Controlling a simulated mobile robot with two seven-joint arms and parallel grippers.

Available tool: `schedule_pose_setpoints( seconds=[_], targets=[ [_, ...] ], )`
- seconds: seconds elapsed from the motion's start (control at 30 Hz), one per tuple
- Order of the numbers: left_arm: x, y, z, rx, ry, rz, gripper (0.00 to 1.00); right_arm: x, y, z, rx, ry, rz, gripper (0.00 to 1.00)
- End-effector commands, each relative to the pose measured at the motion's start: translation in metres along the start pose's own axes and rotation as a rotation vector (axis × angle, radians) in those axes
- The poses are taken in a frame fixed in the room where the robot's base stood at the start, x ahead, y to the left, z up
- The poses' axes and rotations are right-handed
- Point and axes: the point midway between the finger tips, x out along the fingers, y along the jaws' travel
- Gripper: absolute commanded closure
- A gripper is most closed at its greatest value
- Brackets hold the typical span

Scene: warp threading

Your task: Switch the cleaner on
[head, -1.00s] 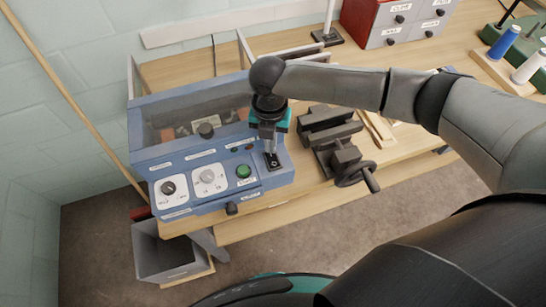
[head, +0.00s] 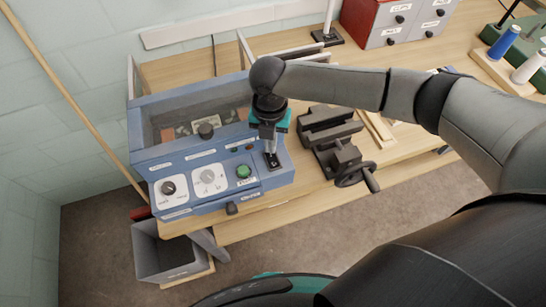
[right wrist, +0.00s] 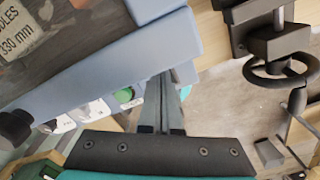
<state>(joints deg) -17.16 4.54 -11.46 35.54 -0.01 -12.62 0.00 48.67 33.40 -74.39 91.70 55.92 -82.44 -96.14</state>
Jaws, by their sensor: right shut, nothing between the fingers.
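The cleaner is a blue box (head: 139,137) with a see-through window on top and a sloping control panel (head: 210,177) at its front. The panel has a black knob (head: 168,188), a grey knob (head: 208,176) and a green button (head: 243,171), which also shows in the right wrist view (right wrist: 124,95). My right gripper (head: 272,164) is shut and empty, pointing down at a dark switch plate at the panel's right end. Its fingers (right wrist: 167,78) hide most of the switch, so its position and any contact are unclear. My left gripper is not in view.
A dark vise (head: 333,145) with a handwheel stands close to the right of the cleaner. A grey bin (head: 165,257) is below the bench's front edge. A red and grey drawer cabinet (head: 395,22) and thread spools (head: 504,41) stand at the back right.

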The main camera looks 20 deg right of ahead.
Motion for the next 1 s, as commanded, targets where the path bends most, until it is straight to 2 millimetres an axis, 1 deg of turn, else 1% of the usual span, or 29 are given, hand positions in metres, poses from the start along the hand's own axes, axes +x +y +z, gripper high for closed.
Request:
schedule_pose_setpoints(
  seconds=[0.47,1.0],
  targets=[
    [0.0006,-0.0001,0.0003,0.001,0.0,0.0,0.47,0.001,0.0,0.0,0.0,0.0,0.0,1.0],
    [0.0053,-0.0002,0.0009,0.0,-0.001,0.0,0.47,0.0094,0.0001,-0.0003,0.0,0.001,0.0,1.0]
  ],
)
